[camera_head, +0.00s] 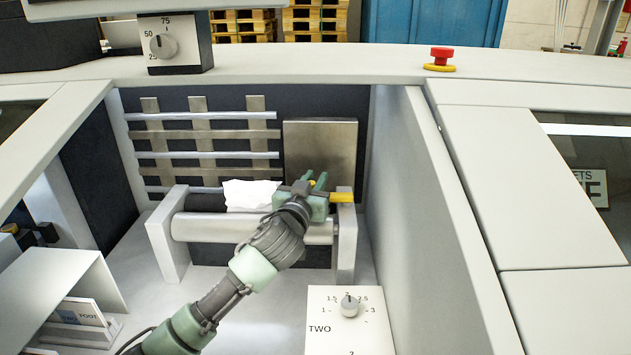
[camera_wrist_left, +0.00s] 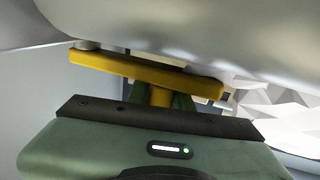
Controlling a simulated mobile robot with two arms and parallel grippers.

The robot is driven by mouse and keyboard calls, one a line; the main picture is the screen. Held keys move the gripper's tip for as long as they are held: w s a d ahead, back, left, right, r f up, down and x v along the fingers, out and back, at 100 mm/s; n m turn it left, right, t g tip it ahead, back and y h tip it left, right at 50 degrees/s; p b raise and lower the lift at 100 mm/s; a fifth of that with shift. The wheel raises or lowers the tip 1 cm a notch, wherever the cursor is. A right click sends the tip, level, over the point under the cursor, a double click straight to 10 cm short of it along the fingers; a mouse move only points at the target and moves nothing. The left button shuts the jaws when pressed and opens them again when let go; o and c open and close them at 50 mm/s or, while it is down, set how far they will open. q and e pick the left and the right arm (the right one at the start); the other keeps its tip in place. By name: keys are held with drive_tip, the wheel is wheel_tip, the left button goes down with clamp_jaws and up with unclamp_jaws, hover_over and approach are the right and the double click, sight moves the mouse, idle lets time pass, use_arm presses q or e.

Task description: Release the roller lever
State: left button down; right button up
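The yellow roller lever (camera_head: 341,197) sticks out at the right end of the roller (camera_head: 250,229), by the right bracket. In the left wrist view the lever (camera_wrist_left: 145,73) is a long yellow bar on a short yellow stem. My left gripper (camera_head: 318,181) is at the lever, above the roller's right end. In the left wrist view its green fingers (camera_wrist_left: 162,98) stand close on both sides of the stem and appear shut on it. The fingertips are partly hidden behind the bar. My right gripper is not in view.
White crumpled paper (camera_head: 250,194) lies on the roller, left of my gripper. A grey wall (camera_head: 415,220) stands close on the right. A knob panel (camera_head: 348,320) is in front. A red emergency button (camera_head: 441,55) sits on the back rim.

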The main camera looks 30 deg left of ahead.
use_arm(q)
drive_tip(key=shift+s+d+f, duration=0.1)
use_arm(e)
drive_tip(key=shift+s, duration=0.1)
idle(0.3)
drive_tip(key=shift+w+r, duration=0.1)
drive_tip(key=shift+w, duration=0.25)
